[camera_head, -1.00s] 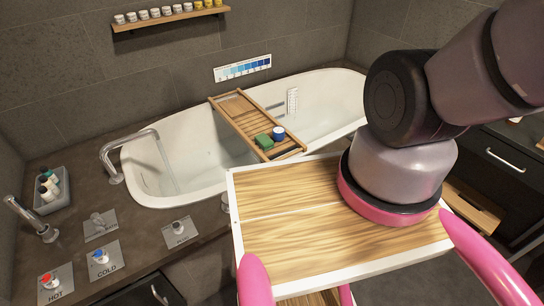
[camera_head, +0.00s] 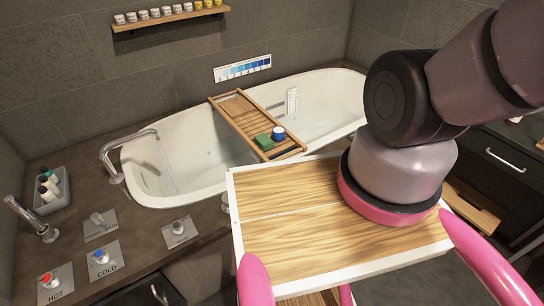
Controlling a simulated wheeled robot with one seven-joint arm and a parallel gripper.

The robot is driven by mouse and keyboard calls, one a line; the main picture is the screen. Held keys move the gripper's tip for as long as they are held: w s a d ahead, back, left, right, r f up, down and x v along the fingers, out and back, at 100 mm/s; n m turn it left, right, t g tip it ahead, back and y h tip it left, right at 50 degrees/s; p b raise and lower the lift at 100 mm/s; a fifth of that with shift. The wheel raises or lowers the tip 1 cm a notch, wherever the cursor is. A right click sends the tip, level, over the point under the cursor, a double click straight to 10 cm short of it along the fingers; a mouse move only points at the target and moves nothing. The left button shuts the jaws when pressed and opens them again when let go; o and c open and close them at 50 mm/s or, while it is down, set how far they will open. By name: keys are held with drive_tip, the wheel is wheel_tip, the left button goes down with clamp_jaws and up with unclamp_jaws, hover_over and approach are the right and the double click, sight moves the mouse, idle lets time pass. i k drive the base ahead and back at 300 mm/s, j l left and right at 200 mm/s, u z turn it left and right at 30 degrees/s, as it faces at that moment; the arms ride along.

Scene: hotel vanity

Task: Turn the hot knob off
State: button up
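The hot knob (camera_head: 47,281) has a red top and sits on a grey plate marked HOT at the lower left of the head view. The blue-topped cold knob (camera_head: 100,257) is on its own plate marked COLD, up and to the right of it. A chrome spout (camera_head: 128,146) arches over the near end of the white bathtub (camera_head: 190,133), and a thin stream of water (camera_head: 165,160) seems to fall from it.
Two more plates carry a grey knob (camera_head: 97,218) and a plug knob (camera_head: 180,228). A second chrome spout (camera_head: 32,219) and a grey bottle tray (camera_head: 50,192) stand at the left. A wooden bath rack (camera_head: 240,118) spans the tub. The counter around the hot knob looks clear.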

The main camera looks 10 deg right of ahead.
sight(49, 280)
drive_tip(key=u, duration=2.2)
